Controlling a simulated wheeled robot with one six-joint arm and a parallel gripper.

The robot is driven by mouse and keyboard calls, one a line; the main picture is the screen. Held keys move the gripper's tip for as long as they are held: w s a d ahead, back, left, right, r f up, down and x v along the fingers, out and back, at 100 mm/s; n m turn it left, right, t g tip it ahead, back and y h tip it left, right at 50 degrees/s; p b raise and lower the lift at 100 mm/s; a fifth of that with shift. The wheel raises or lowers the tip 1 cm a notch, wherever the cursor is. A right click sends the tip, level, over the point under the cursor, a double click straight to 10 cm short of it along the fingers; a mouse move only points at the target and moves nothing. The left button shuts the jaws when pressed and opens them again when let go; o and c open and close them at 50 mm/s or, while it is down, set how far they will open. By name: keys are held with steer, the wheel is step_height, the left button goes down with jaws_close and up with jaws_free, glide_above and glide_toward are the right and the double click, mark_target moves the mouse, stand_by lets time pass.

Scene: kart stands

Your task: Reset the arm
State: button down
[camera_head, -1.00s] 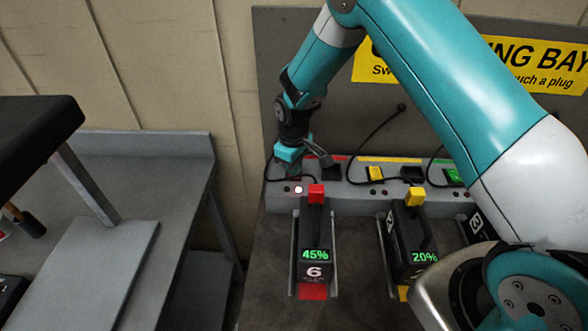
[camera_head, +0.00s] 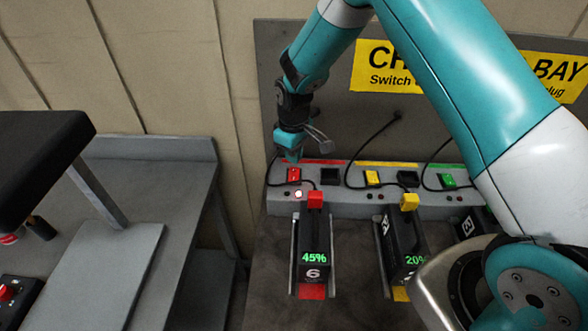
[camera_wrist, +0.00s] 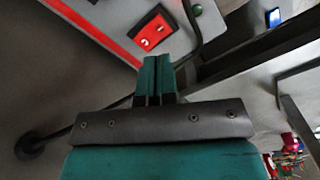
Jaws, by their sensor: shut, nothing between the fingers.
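My gripper (camera_head: 292,157) is at the end of my teal arm, just above and behind the red switch (camera_head: 294,175) on the charging bench's control strip. In the wrist view its two teal fingers (camera_wrist: 155,62) are pressed together with nothing between them. The red switch also shows in the wrist view (camera_wrist: 152,30), just beyond the fingertips and apart from them. A lit indicator (camera_head: 298,194) glows below the switch.
A battery marked 6 and 45% (camera_head: 314,240) stands in a cradle below the strip. A 20% battery (camera_head: 400,240) stands to its right. A yellow switch (camera_head: 372,178), a green switch (camera_head: 447,181) and black cables line the strip. A grey bench (camera_head: 150,185) stands left.

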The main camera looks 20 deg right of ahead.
steer(key=shift+r, duration=0.2)
stand_by(0.3)
steer(key=s+a+r+y+b, duration=0.1)
steer(key=s+a+r+b, duration=0.2)
steer(key=s+r, duration=0.35)
steer(key=s+r+y+b, duration=0.1)
steer(key=s+r, duration=0.2)
steer(key=s, duration=0.5)
steer(key=s+a+r+y+b, duration=0.1)
steer(key=s+r+b, duration=0.1)
steer(key=s+r, duration=0.2)
steer(key=s+r+y+b, duration=0.1)
steer(key=s+r, duration=0.3)
steer(key=s, duration=0.7)
steer(key=shift+s+a+r+b, duration=0.15)
steer(key=shift+s+a+b, duration=0.15)
steer(key=shift+a+b, duration=0.1)
